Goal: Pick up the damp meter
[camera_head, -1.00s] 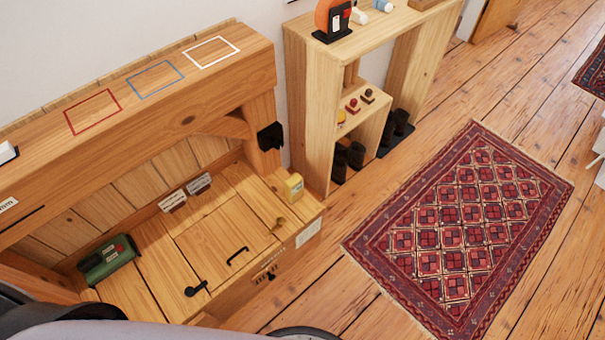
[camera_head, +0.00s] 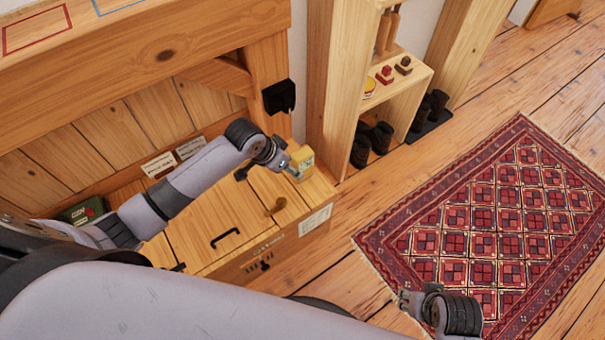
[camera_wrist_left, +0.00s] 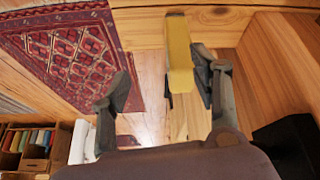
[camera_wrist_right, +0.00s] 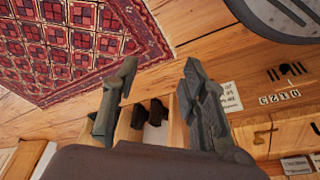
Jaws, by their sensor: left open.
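The damp meter appears to be the small yellow device (camera_head: 304,161) upright on the right end of the wooden bench, partly covered by my left gripper (camera_head: 288,161). In the left wrist view the yellow device (camera_wrist_left: 180,50) shows between the spread fingers of my left gripper (camera_wrist_left: 165,88). It is close to the right finger, with a gap to the left one; contact cannot be told. My right gripper (camera_head: 404,300) is over the floor near the rug. In the right wrist view its fingers (camera_wrist_right: 155,92) are apart with nothing held.
The bench has a lid with a black handle (camera_head: 225,238), a brass knob (camera_head: 277,206) and label cards (camera_head: 159,164). A green case (camera_head: 83,211) is behind my left arm. A black bracket (camera_head: 279,97) sits on the post. A wooden shelf (camera_head: 335,80) and patterned rug (camera_head: 480,235) lie right.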

